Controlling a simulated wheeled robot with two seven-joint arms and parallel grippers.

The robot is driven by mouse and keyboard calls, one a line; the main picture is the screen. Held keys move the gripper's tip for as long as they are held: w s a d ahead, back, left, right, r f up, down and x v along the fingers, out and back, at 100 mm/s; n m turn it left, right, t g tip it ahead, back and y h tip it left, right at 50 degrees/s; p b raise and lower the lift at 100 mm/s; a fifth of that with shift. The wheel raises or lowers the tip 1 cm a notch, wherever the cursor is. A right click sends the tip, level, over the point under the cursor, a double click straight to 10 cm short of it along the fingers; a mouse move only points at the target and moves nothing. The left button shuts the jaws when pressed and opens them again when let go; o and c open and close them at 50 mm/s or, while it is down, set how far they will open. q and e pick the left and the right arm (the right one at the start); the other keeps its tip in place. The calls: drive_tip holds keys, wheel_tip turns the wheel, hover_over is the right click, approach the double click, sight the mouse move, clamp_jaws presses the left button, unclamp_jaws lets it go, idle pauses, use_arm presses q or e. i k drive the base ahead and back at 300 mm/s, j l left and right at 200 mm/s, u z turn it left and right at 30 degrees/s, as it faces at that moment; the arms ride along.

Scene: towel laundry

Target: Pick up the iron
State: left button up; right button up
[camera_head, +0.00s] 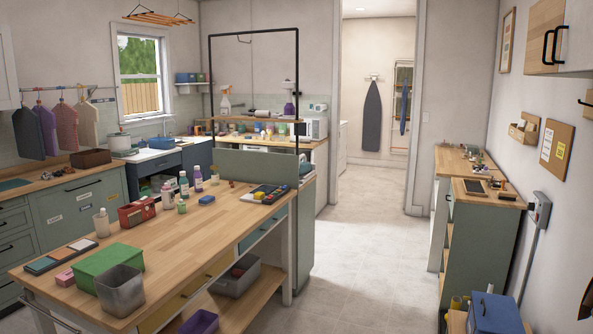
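I cannot make out an iron for certain in the head view. A dark ironing board (372,116) hangs upright on the wall of the far room, seen through the doorway. Small objects on the distant counters are too small to tell apart. Neither of my grippers shows in this view.
A wooden-topped island (190,235) fills the left foreground, holding a green box (107,262), a metal bin (120,290), bottles and a red caddy (137,212). A green cabinet (487,240) and a blue box (494,312) stand on the right. The tiled floor (365,245) between is clear.

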sight(305, 167)
drive_tip(key=i+l+z, duration=0.1)
drive_tip(key=i, duration=2.95)
drive_tip(key=i+u, duration=0.25)
drive_tip(key=i, duration=0.2)
drive_tip(key=i+l+u, duration=0.25)
drive_tip(key=i, duration=0.15)
drive_tip(key=i+l+u, duration=0.25)
drive_tip(key=i, duration=0.2)
drive_tip(key=i+l+u, duration=0.25)
drive_tip(key=i, duration=0.15)
drive_tip(key=k+j+u, duration=0.15)
drive_tip(key=k, duration=0.55)
drive_tip(key=i+l+u, duration=0.2)
drive_tip(key=u, duration=0.25)
drive_tip(key=i+l+u, duration=0.1)
drive_tip(key=l+u, duration=0.15)
drive_tip(key=u, duration=0.2)
drive_tip(key=i+l+u, duration=0.1)
drive_tip(key=l+u, duration=0.2)
drive_tip(key=u, duration=0.15)
drive_tip(key=l+u, duration=0.3)
drive_tip(key=u, duration=0.15)
drive_tip(key=i+l, duration=0.05)
